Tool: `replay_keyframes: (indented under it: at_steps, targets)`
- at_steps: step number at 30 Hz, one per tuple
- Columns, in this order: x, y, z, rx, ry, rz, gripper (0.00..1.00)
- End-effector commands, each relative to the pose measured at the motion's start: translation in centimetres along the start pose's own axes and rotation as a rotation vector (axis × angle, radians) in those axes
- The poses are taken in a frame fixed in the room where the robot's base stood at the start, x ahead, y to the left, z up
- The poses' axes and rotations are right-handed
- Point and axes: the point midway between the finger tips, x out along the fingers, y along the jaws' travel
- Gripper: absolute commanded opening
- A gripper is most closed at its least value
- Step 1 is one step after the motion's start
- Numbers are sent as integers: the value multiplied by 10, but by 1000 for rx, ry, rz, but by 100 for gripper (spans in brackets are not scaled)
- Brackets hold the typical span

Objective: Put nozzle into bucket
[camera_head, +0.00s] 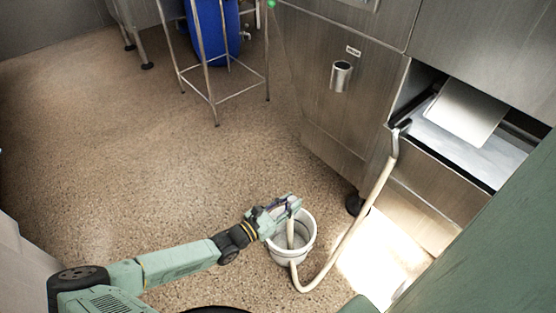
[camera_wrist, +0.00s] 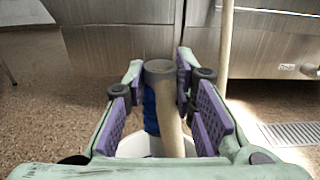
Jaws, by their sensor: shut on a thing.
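The nozzle is the end of a beige hose (camera_head: 345,237). In the wrist view the nozzle (camera_wrist: 163,85) has a grey rounded top and stands between my purple-padded fingers, with a blue part at its left side. My gripper (camera_head: 292,204) is shut on it, over the far-left part of the white bucket (camera_head: 308,240). The bucket stands upright on the floor and also shows below the fingers in the wrist view (camera_wrist: 135,146). A beige length of hose shows below my gripper against the bucket's opening. I cannot tell whether the nozzle's tip is below the rim.
The hose loops low by the bucket and rises to a pipe (camera_head: 398,136) on the steel machine (camera_head: 350,120) at right. A metal cup (camera_head: 341,75) hangs on its front. A steel frame stand (camera_head: 212,100) with a blue drum (camera_head: 215,30) stands behind. The floor at left is clear.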

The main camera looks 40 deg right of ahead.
Motion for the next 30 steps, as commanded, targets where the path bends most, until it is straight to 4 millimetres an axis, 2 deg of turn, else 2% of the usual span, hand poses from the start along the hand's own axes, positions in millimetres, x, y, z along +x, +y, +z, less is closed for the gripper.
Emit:
replay_keyframes:
  at_steps: [8,30]
  targets:
    - [0,1,-19,0,-2,2,0]
    - [0,2,-93,1,-2,3,0]
